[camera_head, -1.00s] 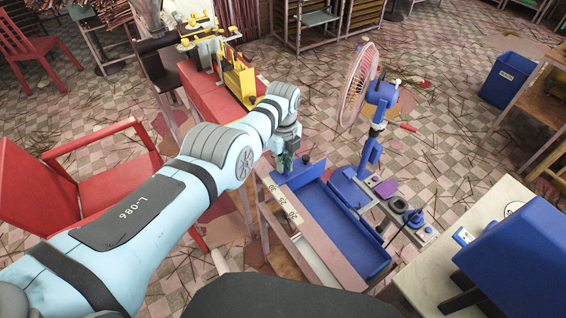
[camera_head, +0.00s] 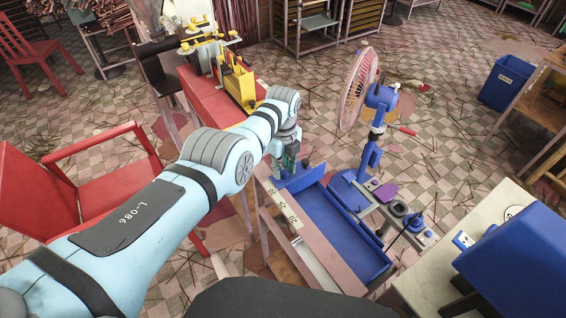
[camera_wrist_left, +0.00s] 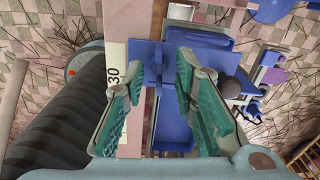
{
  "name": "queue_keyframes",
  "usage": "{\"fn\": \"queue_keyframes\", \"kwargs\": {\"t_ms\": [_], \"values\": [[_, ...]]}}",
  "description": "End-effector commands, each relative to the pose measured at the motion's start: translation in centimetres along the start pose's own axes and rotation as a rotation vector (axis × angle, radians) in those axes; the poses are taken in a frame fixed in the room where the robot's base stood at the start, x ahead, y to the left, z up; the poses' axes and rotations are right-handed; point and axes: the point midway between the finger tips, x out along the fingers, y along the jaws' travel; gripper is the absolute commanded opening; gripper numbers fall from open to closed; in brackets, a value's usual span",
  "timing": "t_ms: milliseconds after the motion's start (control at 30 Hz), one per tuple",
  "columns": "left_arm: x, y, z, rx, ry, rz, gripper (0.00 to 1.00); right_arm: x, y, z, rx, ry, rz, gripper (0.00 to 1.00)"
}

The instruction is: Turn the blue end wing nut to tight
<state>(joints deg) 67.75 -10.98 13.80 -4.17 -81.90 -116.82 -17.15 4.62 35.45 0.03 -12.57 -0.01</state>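The blue wing nut (camera_wrist_left: 157,66) shows in the left wrist view as a cross-like blue piece at the end of the blue extruder trough (camera_wrist_left: 172,132). My left gripper (camera_wrist_left: 153,82) has its two green-padded fingers apart, one on each side of the wing nut. I cannot tell whether either pad touches it. My right gripper is not in view.
A numbered scale strip (camera_head: 283,205) runs along the trough's left side. A fan (camera_head: 357,88) and blue stand (camera_head: 372,150) are beyond. A yellow extruder (camera_head: 237,80) stands on a red table at the back. A blue box (camera_head: 520,262) is at the right.

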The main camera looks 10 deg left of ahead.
Motion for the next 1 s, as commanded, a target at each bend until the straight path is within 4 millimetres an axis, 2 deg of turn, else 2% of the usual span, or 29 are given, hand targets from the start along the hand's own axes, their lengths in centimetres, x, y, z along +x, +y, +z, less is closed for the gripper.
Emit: {"fn": "queue_keyframes", "kwargs": {"t_ms": [233,400,500,600,700,1000], "values": [[-2.2,-0.1,0.0,0.000,-0.002,-0.004,0.26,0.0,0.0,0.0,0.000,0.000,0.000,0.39],[-7.5,-0.1,0.0,0.000,-0.003,-0.005,0.26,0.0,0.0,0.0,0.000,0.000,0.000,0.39],[-9.9,-0.1,0.0,0.000,-0.002,-0.003,0.26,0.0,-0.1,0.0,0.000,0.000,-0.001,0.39],[-11.4,-0.1,0.0,0.000,-0.001,-0.001,0.26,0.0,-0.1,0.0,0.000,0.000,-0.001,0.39],[-11.9,-0.1,-0.1,0.000,0.000,0.000,0.26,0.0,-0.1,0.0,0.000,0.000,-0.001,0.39],[-11.9,0.0,-0.1,0.000,0.000,0.000,0.26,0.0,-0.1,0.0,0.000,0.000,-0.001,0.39]]}}
